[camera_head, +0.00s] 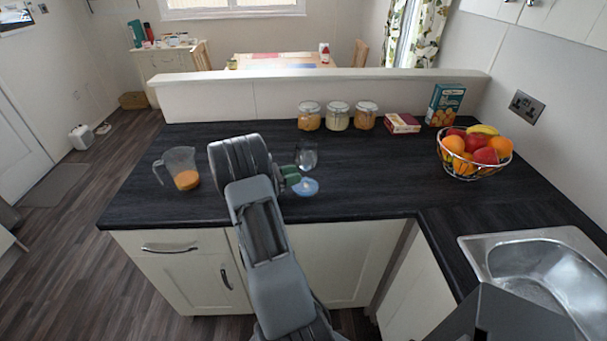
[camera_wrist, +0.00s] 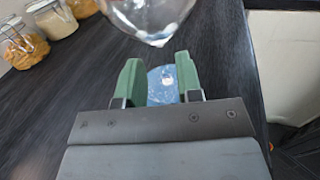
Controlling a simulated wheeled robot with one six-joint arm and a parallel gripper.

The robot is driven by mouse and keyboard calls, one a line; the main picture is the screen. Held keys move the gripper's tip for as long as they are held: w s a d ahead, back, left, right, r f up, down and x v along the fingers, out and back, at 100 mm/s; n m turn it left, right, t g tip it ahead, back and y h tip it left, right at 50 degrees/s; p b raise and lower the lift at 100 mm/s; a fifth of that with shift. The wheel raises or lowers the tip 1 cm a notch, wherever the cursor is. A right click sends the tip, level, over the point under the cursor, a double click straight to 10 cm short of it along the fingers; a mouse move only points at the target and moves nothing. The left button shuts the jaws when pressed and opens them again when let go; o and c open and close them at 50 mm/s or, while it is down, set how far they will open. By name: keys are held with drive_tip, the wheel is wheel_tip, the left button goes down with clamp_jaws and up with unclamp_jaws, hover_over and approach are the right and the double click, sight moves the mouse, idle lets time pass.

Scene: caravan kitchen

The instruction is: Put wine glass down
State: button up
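The clear wine glass (camera_head: 306,156) is upright over the dark worktop, just right of my gripper (camera_head: 292,178) in the head view. Its bowl (camera_wrist: 150,15) fills the top of the wrist view and narrows toward my fingers. My gripper (camera_wrist: 159,82) has two green fingers, spread apart with a clear gap between them and touching nothing that I can see. A light blue round patch with a pale spot (camera_wrist: 161,88) shows through the gap. It also lies below the glass in the head view (camera_head: 306,188). The stem is hard to see, and whether the glass rests on the patch is unclear.
A measuring jug with orange liquid (camera_head: 186,179) stands left of my arm. Several storage jars (camera_head: 337,118), a red box (camera_head: 402,123), a blue carton (camera_head: 444,105) and a fruit bowl (camera_head: 474,168) line the back and right. Worktop right of the glass is clear.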

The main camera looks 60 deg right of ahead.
drive_tip(key=b+v, duration=0.1)
drive_tip(key=v, duration=0.6)
drive_tip(key=shift+w+a, duration=0.15)
drive_tip(key=shift+a, duration=0.15)
drive_tip(key=shift+a+r, duration=0.3)
drive_tip(key=s+a+r+m+t+y, duration=0.2)
drive_tip(key=a+m+t+y, duration=0.1)
drive_tip(key=a, duration=0.8)
drive_tip(key=s+a+r+m+t+y, duration=0.2)
drive_tip(key=a+t+y, duration=0.4)
drive_tip(key=a, duration=0.5)
drive_tip(key=s+a+r+m+t+y, duration=0.2)
drive_tip(key=s+a+m+t+y, duration=0.2)
drive_tip(key=a, duration=0.7)
drive_tip(key=shift+a+r+m+t+y, duration=0.25)
drive_tip(key=shift+m+t+y, duration=0.4)
drive_tip(key=shift+t, duration=0.25)
